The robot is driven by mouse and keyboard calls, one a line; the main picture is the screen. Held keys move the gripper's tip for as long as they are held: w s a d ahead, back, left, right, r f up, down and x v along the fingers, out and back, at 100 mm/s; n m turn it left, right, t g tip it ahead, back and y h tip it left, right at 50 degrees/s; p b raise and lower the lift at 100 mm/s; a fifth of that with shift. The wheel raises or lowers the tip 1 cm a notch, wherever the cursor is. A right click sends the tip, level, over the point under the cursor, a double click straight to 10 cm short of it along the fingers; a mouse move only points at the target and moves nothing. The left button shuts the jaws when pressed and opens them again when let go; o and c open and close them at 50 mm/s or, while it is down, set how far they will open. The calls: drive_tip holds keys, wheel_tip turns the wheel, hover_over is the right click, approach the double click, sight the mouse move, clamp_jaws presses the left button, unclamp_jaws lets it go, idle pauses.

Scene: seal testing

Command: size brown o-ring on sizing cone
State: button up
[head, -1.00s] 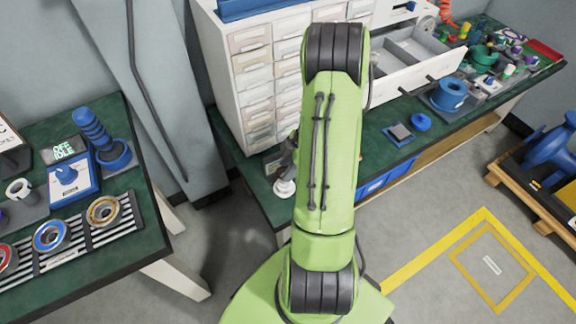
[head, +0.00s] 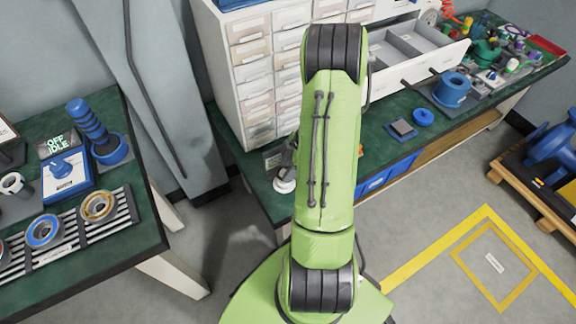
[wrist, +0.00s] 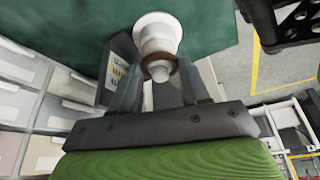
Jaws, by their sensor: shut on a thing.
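The white stepped sizing cone (wrist: 158,34) stands on the green bench top in the wrist view, its narrow end toward me. Its base (head: 284,185) also shows beside my arm in the head view. The brown o-ring (wrist: 160,66) appears around the narrow end of the cone, between my fingers. My gripper (wrist: 160,72) is shut on the brown o-ring, with a dark finger on each side of the cone tip. How snugly the ring touches the cone cannot be told. In the head view my arm hides most of the gripper and the ring.
A white drawer cabinet (head: 243,75) stands close beside the cone, with one drawer (head: 415,52) pulled out. A blue spool (head: 452,90) and small parts are farther right on the bench. A left table holds an OFF IDLE display (head: 59,143) and a striped rack (head: 70,248) with bearings.

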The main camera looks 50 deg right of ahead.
drive_tip(key=shift+f, duration=0.4)
drive_tip(key=o, duration=1.1)
drive_tip(key=shift+c, duration=0.2)
wheel_tip(320, 180, up, 9)
drive_tip(key=p, duration=0.6)
